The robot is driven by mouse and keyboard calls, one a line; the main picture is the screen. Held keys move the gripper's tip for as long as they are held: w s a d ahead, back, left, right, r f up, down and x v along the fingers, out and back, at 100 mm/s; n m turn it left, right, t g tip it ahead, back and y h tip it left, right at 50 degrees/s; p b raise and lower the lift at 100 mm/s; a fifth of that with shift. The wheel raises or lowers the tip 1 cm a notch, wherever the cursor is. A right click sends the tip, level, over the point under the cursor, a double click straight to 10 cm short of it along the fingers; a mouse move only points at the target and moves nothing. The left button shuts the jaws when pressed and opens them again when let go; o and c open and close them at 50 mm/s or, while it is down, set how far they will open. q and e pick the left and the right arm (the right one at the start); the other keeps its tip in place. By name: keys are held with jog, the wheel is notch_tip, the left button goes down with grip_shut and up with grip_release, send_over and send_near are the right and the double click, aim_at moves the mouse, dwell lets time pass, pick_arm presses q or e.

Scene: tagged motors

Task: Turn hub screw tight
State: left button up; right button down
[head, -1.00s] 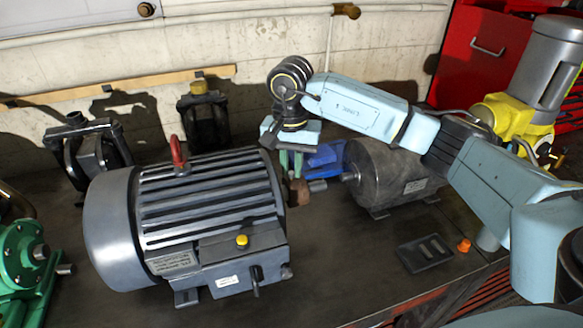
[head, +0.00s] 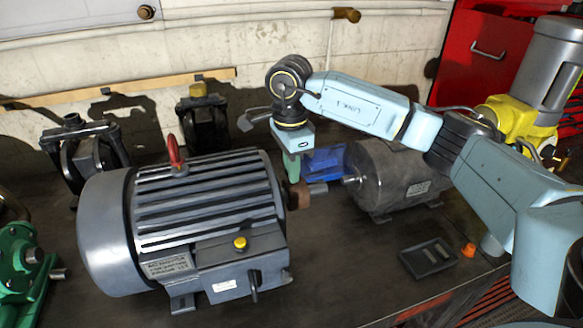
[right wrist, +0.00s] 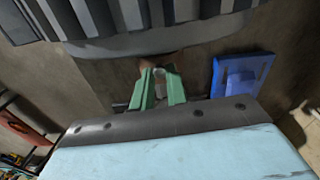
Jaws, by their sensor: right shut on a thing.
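A large grey ribbed motor (head: 215,205) lies on the dark bench, with a rusty brown hub (head: 299,194) on its shaft at the right end. My right gripper (head: 292,172) comes down from above with its green fingers at the top of the hub. In the right wrist view the green fingers (right wrist: 159,92) are nearly together, with the brown hub (right wrist: 158,62) just beyond their tips. They are shut on the hub screw, which is small and mostly hidden between the tips. My left gripper is not in view.
A blue part (head: 325,160) and a smaller grey motor (head: 395,180) lie right of the hub. A dark tray (head: 428,260) and an orange cap (head: 468,250) are near the front edge. A green machine (head: 22,258) stands at left; two dark parts stand behind.

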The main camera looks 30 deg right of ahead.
jog(key=m, duration=0.5)
jog(key=shift+w+r+m, duration=0.15)
jog(key=shift+r+m, duration=0.1)
jog(key=shift+m, duration=0.05)
jog(key=m, duration=0.6)
jog(key=shift+r, duration=0.1)
jog(key=m, duration=0.5)
jog(key=shift+m+p, duration=0.4)
jog(key=m+p, duration=0.1)
jog(key=m, duration=0.5)
jog(key=c, duration=1.7)
grip_release()
jog(key=shift+c, duration=0.2)
jog(key=shift+o, duration=0.5)
